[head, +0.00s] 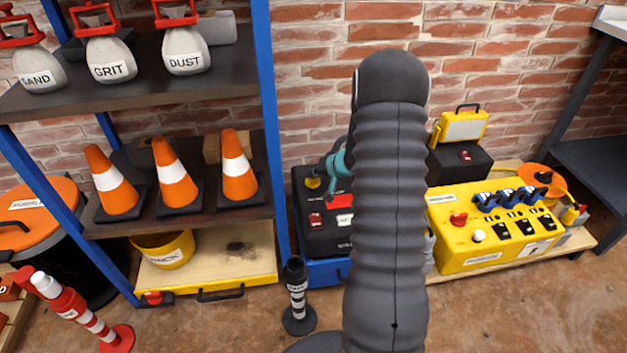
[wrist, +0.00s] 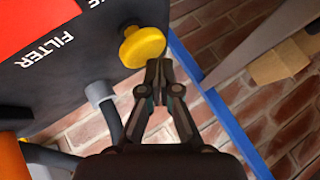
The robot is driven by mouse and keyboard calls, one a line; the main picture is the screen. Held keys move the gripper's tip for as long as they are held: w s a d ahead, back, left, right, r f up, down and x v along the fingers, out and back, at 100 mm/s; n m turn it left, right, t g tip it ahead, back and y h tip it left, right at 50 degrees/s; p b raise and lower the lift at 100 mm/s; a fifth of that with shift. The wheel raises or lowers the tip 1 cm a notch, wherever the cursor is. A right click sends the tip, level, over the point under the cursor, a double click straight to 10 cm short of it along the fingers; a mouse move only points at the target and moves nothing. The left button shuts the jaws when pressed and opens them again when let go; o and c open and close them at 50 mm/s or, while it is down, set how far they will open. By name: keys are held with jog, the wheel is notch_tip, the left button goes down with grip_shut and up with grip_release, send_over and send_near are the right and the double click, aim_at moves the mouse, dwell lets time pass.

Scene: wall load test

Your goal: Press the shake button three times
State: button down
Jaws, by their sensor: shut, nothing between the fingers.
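In the wrist view, a round yellow button (wrist: 143,46) stands out from a dark box (wrist: 60,85). My arm hides the box's right side.
A blue-framed shelf (head: 268,120) with cones and weights stands left of the box. A striped post (head: 298,300) stands in front. A yellow control box (head: 470,240) with switches sits to the right. A grey hose (wrist: 105,105) joins the dark box near my fingers.

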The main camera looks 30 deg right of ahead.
aim_at(314, 181)
jog(key=shift+f, duration=0.85)
dwell(1.0)
jog(key=shift+r, duration=0.1)
jog(key=shift+r+p, duration=1.2)
jog(key=shift+p, duration=0.3)
jog(key=shift+r+p, duration=0.9)
jog(key=shift+r, duration=1.6)
notch_tip(314, 181, up, 4)
jog(key=shift+f, duration=0.1)
